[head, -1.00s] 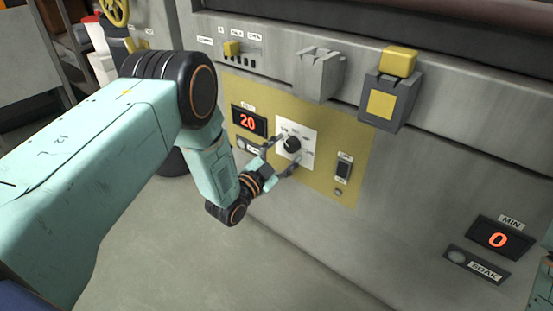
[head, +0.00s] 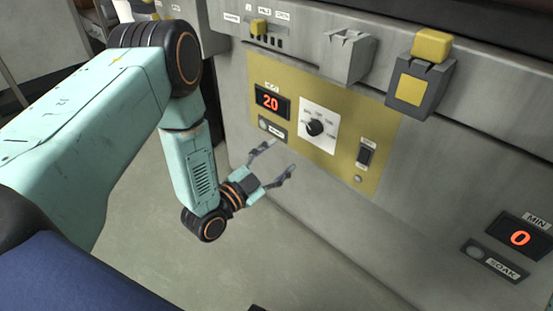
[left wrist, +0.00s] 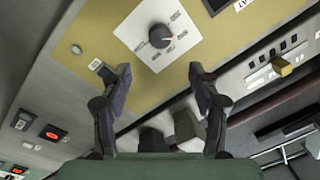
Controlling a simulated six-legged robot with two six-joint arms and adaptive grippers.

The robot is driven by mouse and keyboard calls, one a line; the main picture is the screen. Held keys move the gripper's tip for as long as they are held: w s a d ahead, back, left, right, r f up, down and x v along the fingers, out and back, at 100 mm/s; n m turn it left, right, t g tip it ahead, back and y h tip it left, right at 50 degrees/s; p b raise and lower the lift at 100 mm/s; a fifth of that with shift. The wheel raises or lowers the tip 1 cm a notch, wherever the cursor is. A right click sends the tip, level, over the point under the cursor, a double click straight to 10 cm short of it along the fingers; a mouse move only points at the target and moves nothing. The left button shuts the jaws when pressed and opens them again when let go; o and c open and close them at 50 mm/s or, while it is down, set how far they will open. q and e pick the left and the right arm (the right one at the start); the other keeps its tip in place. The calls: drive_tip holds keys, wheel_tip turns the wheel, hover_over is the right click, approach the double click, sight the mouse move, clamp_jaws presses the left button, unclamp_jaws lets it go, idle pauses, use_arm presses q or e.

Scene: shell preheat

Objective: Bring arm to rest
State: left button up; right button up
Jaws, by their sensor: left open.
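My left gripper (head: 278,160) is open and empty in the head view, below and in front of the yellow panel (head: 347,171). A black knob (head: 315,127) on a white dial plate sits on that panel, apart from the fingers. In the left wrist view the open fingers (left wrist: 158,82) show with the knob (left wrist: 160,36) beyond them, nothing between them. My left arm (head: 84,130) reaches in from the left. My right gripper is not in view.
A red display (head: 271,102) reads 20, and another (head: 519,238) reads 0 above a SOAK button. A black switch (head: 366,153) is right of the knob. A yellow-capped box (head: 421,73) and grey bracket (head: 349,55) jut out above. The floor (head: 270,250) below the gripper is clear.

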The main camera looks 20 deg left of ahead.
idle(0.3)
use_arm(q)
drive_tip(key=s+f+n+g+y+p, duration=0.1)
drive_tip(key=s+f+n+g+y, duration=0.3)
drive_tip(key=s+f+n+g, duration=0.8)
drive_tip(key=s+g+y+p, duration=0.1)
drive_tip(key=s+g+p, duration=0.3)
drive_tip(key=s, duration=1.9)
drive_tip(key=shift+s+g, duration=0.25)
drive_tip(key=shift+g, duration=0.65)
